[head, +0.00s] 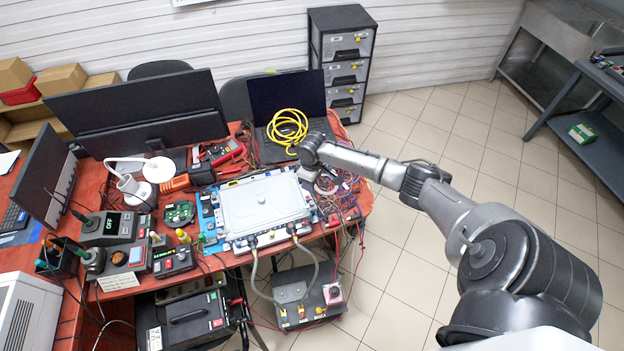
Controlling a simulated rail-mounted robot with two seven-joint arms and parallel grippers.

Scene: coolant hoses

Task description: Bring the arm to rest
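My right arm reaches in from the right side over the table. Its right gripper (308,174) points down at the right edge of the silver flat unit (262,204), near a tangle of thin wires. The fingers are small and mostly hidden under the wrist, so I cannot tell whether they are open or touching anything. Two grey hoses leave dark connectors on the front edge of the unit: the left hose (254,277) and the right hose (315,262). Both hang toward a grey box (307,292) below the table edge. My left gripper is not in view.
The red table (112,290) is crowded. An open laptop (288,100) with a yellow cable coil (287,130) stands behind the wrist. Monitors (142,115) and a white lamp (158,169) stand left. A drawer cabinet (343,62) is behind. The tiled floor (455,125) at right is clear.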

